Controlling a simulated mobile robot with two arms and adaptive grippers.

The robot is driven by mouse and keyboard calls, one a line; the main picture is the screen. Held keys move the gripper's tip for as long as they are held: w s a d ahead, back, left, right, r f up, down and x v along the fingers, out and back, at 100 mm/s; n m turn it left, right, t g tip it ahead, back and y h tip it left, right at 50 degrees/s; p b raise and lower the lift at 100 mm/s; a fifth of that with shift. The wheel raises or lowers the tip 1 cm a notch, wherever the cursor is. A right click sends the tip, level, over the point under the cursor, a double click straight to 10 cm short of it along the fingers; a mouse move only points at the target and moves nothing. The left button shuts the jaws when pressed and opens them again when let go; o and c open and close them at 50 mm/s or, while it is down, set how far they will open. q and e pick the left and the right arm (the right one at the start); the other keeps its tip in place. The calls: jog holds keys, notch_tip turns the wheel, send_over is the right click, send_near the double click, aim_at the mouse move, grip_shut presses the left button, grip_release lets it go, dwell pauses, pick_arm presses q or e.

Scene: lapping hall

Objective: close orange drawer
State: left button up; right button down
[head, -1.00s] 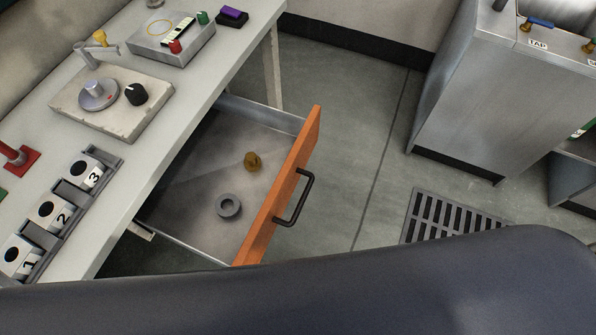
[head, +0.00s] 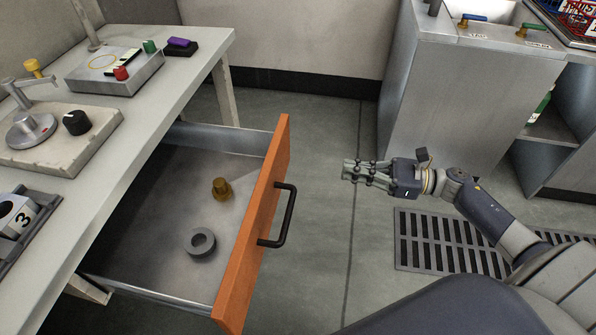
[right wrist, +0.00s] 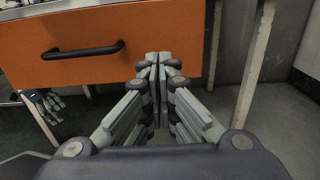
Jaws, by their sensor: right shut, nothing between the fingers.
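The orange drawer (head: 262,225) stands pulled out from under the bench, with its dark bar handle (head: 284,215) facing right. A grey ring (head: 200,242) and a brass-coloured piece (head: 221,188) lie inside it. My right gripper (head: 347,171) is shut and empty, to the right of the handle and apart from it. In the right wrist view, the shut fingers (right wrist: 157,58) point toward the orange front (right wrist: 150,30), right of the handle (right wrist: 84,51). My left gripper (right wrist: 42,103) seems to show small and low at the left there; its jaw state is unclear.
The bench (head: 150,130) carries a device with a dark knob (head: 77,122), a grey box (head: 115,75) and a numbered holder (head: 15,225). A grey cabinet (head: 440,90) stands at the back right. A floor grate (head: 420,245) lies at right. Bare floor lies between the drawer and my right gripper.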

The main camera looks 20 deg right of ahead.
aim_at(283, 160)
jog(key=p+x, duration=0.1)
jog(key=x, duration=1.1)
jog(key=shift+w+a+r, duration=0.1)
jog(key=shift+w+a, duration=0.15)
jog(key=shift+w, duration=0.05)
pick_arm(q)
jog(key=shift+s+f, duration=0.25)
jog(key=shift+f, duration=0.55)
jog(key=shift+s+f, duration=0.2)
jog(key=shift+f, duration=0.6)
pick_arm(e)
jog(key=shift+w+a, duration=0.3)
jog(key=shift+a, duration=0.2)
